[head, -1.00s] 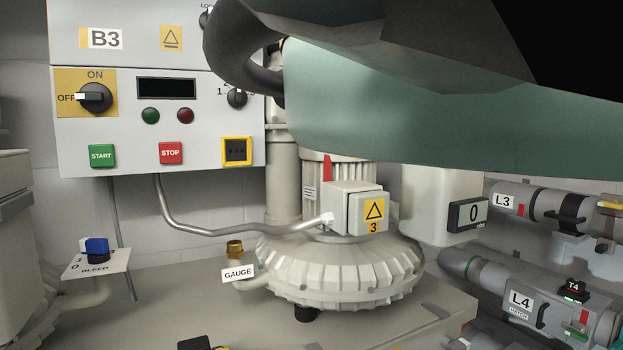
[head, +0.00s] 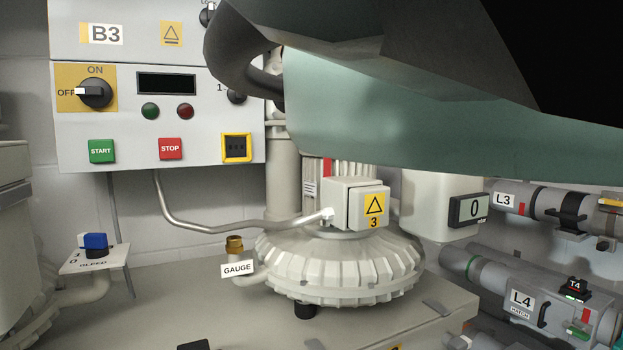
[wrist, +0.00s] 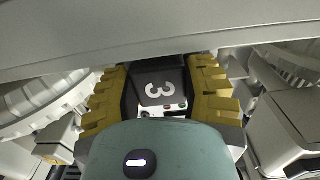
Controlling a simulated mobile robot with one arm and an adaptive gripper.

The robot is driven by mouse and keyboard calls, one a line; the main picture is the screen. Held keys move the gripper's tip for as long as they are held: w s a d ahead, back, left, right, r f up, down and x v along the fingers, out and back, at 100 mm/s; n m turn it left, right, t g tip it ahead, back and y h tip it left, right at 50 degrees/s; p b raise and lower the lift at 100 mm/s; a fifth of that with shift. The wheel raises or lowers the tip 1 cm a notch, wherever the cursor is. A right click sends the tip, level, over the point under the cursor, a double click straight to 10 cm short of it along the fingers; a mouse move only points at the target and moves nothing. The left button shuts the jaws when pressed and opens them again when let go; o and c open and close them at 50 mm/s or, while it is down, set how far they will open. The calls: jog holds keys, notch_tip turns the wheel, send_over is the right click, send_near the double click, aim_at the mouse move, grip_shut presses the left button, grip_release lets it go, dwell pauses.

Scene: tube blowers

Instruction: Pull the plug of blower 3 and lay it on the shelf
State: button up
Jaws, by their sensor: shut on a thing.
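In the wrist view, my gripper (wrist: 158,74) has its yellow ridged fingers closed on the two sides of a black plug (wrist: 147,80) marked with a white 3. Whether the plug sits in a socket or is free of it cannot be told. Blower 3 (head: 336,268), a round ribbed pale housing, stands on a plinth in the head view, with a yellow 3 label on its grey box (head: 374,207). My arm covers the upper right of the head view, and my gripper is hidden there. I cannot make out the shelf for certain.
The B3 panel (head: 210,110) at left has its knob (head: 95,92) pointing to OFF. A gauge fitting (head: 235,246) and a blue bleed valve (head: 95,241) stand near the blower. Pipes L3 (head: 546,203) and L4 (head: 545,298) run at right. A pale beam (wrist: 100,35) crosses above the plug.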

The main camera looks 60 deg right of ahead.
jog(key=shift+f+b, duration=0.45)
jog(key=shift+f, duration=0.1)
dwell(0.4)
jog(key=o, duration=1.3)
jog(key=shift+s, duration=0.1)
jog(key=v, duration=0.8)
jog(key=shift+r+p, duration=0.1)
jog(key=shift+p, duration=0.25)
dwell(0.4)
